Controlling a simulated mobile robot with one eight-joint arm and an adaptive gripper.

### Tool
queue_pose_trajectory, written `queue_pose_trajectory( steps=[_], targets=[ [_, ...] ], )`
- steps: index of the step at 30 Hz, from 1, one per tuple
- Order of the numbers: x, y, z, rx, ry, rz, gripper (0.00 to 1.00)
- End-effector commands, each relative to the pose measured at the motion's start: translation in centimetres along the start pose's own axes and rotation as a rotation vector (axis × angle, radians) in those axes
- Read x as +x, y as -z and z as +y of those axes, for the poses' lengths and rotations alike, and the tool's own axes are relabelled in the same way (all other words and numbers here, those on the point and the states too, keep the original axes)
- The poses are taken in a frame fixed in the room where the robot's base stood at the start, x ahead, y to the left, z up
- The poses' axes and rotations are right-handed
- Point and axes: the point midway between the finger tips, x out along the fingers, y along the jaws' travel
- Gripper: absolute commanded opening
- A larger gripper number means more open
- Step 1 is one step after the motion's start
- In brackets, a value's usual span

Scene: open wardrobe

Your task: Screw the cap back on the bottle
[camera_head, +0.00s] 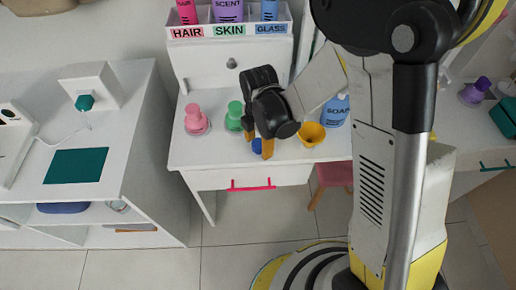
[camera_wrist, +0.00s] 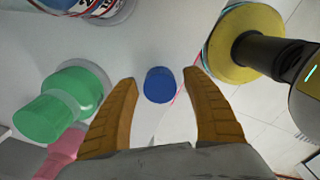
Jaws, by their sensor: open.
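A small blue cap (camera_head: 256,146) lies on the white desk. In the wrist view the blue cap (camera_wrist: 159,85) sits between my two orange fingertips, with a gap on each side. My gripper (camera_head: 259,142) is open and empty, just over the cap, and partly covers it in the head view. A blue bottle labelled SOAP (camera_head: 336,110) stands on the desk to the right of my gripper. My arm hides part of it, and I cannot tell whether its top is capped.
A green bottle (camera_head: 234,117) stands close left of my gripper, with a pink bottle (camera_head: 195,119) beyond it. A white organizer (camera_head: 230,38) labelled HAIR, SKIN and GLASS holds bottles behind. The desk's front edge is close to the cap.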

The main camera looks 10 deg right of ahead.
Motion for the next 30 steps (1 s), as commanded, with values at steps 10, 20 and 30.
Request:
queue_pose_trajectory(
  steps=[10, 20, 30],
  targets=[
    [-0.1, 0.0, 0.0, 0.000, 0.000, 0.000, 0.00],
    [-0.4, 0.0, 0.0, 0.000, 0.000, 0.000, 0.00],
    [-1.9, 0.0, 0.0, 0.000, 0.000, 0.000, 0.00]
  ],
)
